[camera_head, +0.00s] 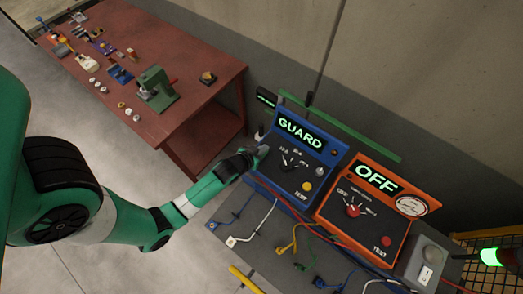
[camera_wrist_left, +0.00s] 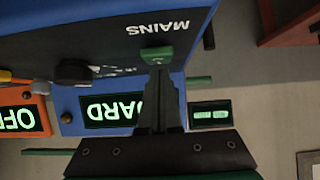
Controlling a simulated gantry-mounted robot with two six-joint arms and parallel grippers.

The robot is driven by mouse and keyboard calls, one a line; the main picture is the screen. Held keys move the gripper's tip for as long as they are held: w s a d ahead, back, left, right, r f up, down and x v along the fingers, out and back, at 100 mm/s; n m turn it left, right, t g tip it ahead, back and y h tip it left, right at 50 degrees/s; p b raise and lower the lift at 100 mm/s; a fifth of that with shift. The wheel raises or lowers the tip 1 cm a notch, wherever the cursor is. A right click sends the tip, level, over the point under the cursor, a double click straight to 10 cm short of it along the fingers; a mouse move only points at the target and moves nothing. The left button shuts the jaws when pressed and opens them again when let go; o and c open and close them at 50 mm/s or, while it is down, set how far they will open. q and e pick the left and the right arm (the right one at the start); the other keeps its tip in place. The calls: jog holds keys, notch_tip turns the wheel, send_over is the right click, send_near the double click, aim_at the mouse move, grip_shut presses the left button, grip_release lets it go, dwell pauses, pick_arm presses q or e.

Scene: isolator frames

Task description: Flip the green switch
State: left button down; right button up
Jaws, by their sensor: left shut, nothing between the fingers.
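The green switch (camera_wrist_left: 156,53) shows in the left wrist view, below the word MAINS on the dark panel of a blue box (camera_wrist_left: 205,25). In the head view the blue box (camera_head: 300,148) has a lit GUARD display, and the gripper and box hide the switch. My left gripper (camera_head: 261,152) is at the left side of this box. In the left wrist view its fingers (camera_wrist_left: 158,74) are shut and empty, with their tips right at the switch's lower edge. I cannot tell whether they touch it. My right gripper is not in view.
An orange box (camera_head: 325,207) with a lit OFF display and red knob stands right of the blue box. A grey switch box (camera_head: 426,262) is further right. Several coloured cables lie on the grey bench (camera_head: 262,246). A red workbench (camera_head: 190,52) with tools stands at the back left.

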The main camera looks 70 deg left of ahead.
pick_arm(q)
jog(key=shift+w+a+r, duration=0.1)
jog(key=shift+w, duration=0.05)
jog(key=shift+r, duration=0.1)
jog(key=r+p, duration=0.4)
jog(key=shift+w+a, duration=0.1)
jog(key=shift+w, duration=0.1)
jog(key=s+d+r, duration=0.3)
jog(key=s+r, duration=0.2)
jog(key=r, duration=0.2)
jog(key=shift+r+p, duration=0.35)
jog(key=shift+p, duration=0.1)
jog(key=shift+d, duration=0.1)
